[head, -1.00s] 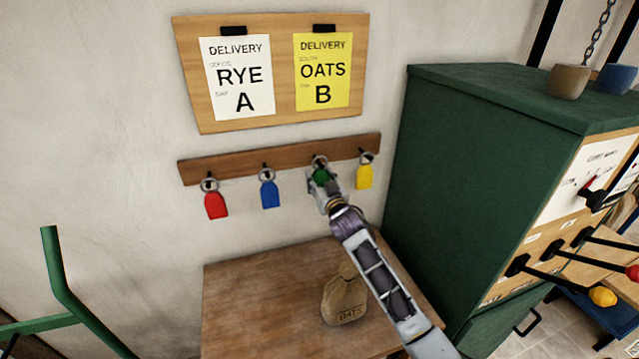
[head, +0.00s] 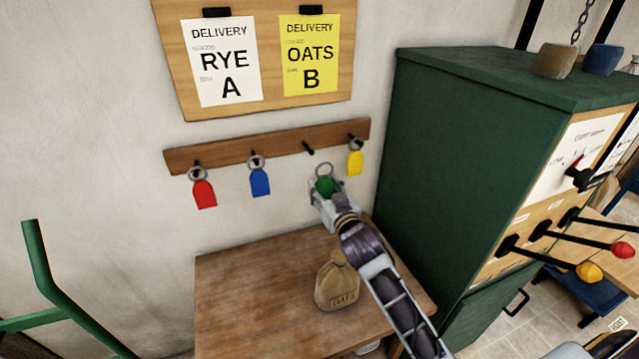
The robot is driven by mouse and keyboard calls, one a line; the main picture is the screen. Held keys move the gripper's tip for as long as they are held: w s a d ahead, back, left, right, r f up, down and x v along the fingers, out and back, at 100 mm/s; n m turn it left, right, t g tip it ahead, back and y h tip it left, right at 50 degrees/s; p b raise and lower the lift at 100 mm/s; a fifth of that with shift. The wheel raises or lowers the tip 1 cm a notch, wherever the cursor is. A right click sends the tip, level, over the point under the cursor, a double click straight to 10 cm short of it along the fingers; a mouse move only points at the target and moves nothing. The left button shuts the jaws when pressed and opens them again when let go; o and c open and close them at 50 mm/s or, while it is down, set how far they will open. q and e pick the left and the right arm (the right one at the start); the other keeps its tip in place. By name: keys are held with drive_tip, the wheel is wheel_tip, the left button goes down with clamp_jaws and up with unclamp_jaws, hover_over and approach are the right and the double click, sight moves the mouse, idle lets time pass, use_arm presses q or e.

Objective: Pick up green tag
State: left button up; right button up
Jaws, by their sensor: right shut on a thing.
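The green tag (head: 325,185) with its metal ring is in my right gripper (head: 324,190) in the head view. The gripper is shut on the tag's body and the ring stands up above it. It is below and in front of the rack (head: 270,146), clear of the empty black peg (head: 308,148). The red tag (head: 204,194), blue tag (head: 260,182) and yellow tag (head: 355,162) hang on the other pegs. My left gripper is not in view.
A wooden table (head: 240,290) below bears an oats sack (head: 337,285) beside my right arm. A green cabinet (head: 460,150) with levers stands close on the right. A delivery board (head: 270,50) hangs above. A green metal frame (head: 60,285) is at the lower left.

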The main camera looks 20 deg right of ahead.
sight(325, 191)
drive_tip(key=shift+s+d+b, duration=0.1)
drive_tip(key=shift+s+b, duration=0.2)
drive_tip(key=shift+s, duration=2.5)
